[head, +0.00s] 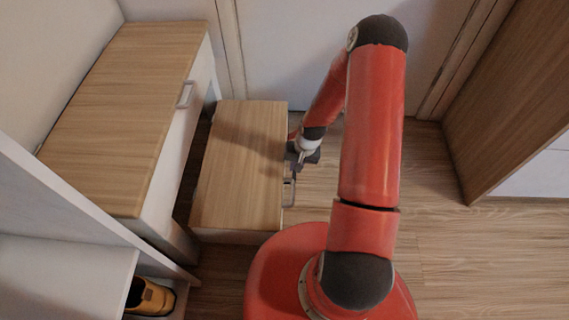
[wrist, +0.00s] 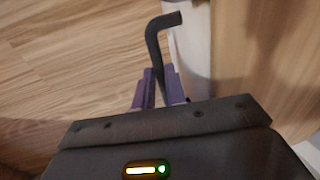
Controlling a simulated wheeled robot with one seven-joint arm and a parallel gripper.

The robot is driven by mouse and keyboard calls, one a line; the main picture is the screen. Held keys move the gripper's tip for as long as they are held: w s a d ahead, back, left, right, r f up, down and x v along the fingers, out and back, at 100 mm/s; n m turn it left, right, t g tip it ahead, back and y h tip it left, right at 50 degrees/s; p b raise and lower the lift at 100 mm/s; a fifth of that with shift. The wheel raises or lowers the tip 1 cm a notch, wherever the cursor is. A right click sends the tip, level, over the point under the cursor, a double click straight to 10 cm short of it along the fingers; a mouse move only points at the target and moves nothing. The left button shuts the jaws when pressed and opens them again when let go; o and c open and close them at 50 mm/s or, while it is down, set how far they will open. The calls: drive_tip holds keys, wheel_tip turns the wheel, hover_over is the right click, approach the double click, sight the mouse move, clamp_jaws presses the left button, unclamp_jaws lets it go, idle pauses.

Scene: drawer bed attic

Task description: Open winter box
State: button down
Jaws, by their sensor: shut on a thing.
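A low box (head: 238,165) with a wood-grain top and pale sides stands on the floor left of my arm; I take it for the winter box. A grey bar handle (head: 289,192) sits on its right side. My gripper (head: 293,176) is at this handle. In the wrist view the purple fingers of my gripper (wrist: 160,88) are shut on the dark bent handle (wrist: 160,40), beside the box's pale front and wood-grain top (wrist: 265,60). The top looks flat and closed. The inside of the box is hidden.
A taller wood-topped cabinet (head: 125,110) with its own handle (head: 185,94) stands left of the box. A brown shoe (head: 152,297) lies in a white shelf (head: 60,265) at lower left. A wooden panel (head: 505,105) stands at right. Floor (head: 475,255) is clear at lower right.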

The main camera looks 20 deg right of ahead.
drive_tip(key=shift+s+d, duration=0.15)
drive_tip(key=shift+d, duration=0.2)
drive_tip(key=c, duration=1.5)
unclamp_jaws()
drive_tip(key=shift+o, duration=0.2)
wheel_tip(320, 180, up, 8)
drive_tip(key=d+p, duration=0.1)
drive_tip(key=shift+s+d+f, duration=0.2)
drive_tip(key=shift+s, duration=0.05)
